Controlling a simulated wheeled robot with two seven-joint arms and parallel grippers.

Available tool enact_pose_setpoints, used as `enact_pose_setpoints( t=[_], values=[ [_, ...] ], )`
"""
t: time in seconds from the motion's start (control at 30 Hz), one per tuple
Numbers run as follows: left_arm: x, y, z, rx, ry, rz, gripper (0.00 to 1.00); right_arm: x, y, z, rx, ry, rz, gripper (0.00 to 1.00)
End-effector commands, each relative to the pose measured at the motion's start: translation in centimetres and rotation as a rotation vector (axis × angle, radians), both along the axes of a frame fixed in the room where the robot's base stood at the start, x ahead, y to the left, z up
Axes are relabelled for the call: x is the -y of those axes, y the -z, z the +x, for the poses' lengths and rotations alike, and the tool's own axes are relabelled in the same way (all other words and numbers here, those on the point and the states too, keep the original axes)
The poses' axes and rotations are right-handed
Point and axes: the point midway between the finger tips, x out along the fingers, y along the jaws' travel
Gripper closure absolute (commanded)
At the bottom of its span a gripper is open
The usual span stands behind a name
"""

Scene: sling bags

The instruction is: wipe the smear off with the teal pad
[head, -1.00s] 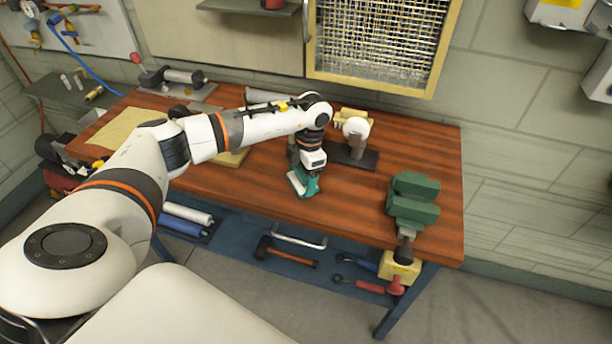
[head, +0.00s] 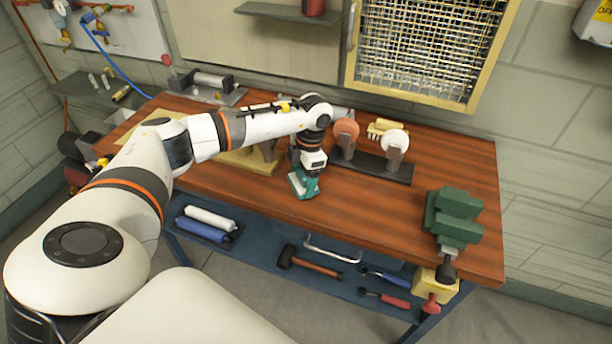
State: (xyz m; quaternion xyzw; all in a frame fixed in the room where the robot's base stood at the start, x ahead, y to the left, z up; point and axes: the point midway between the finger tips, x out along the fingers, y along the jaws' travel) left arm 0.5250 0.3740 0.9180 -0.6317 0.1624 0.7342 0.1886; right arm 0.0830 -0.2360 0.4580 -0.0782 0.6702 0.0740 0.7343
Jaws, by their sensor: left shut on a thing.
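My left gripper (head: 309,170) points down over the front middle of the wooden workbench (head: 400,225). It is shut on the teal pad (head: 304,188), which has a pale part facing the front. The pad is at or just above the bench top; I cannot tell whether it touches. I can make out no smear on the bare wood; my left arm and the pad hide part of the top. My right gripper is not in view.
A two-wheel grinder (head: 372,165) with an orange and a white wheel stands just behind the gripper. A green vise (head: 453,215) is at the right end. A wooden board (head: 255,163) lies left of the gripper.

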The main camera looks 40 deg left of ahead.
Motion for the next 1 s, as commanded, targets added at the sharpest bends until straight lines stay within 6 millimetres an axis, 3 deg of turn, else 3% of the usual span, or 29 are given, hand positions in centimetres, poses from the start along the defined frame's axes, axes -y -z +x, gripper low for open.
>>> enact_pose_setpoints(
  t=[0.07, 0.2, 0.7, 1.0],
  values=[
    [-0.4, 0.1, -0.1, -0.002, -0.002, 0.001, 0.37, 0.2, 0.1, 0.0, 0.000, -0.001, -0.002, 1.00],
    [-0.6, -2.6, 0.0, 0.002, -0.004, 0.002, 0.37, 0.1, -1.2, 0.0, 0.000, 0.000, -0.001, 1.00],
    [-1.7, -7.0, 0.0, 0.001, -0.013, 0.002, 0.37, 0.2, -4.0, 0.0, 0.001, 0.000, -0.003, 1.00],
    [-1.9, -8.2, 0.0, 0.000, -0.015, 0.000, 0.37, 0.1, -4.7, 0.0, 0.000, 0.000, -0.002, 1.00]
  ],
)
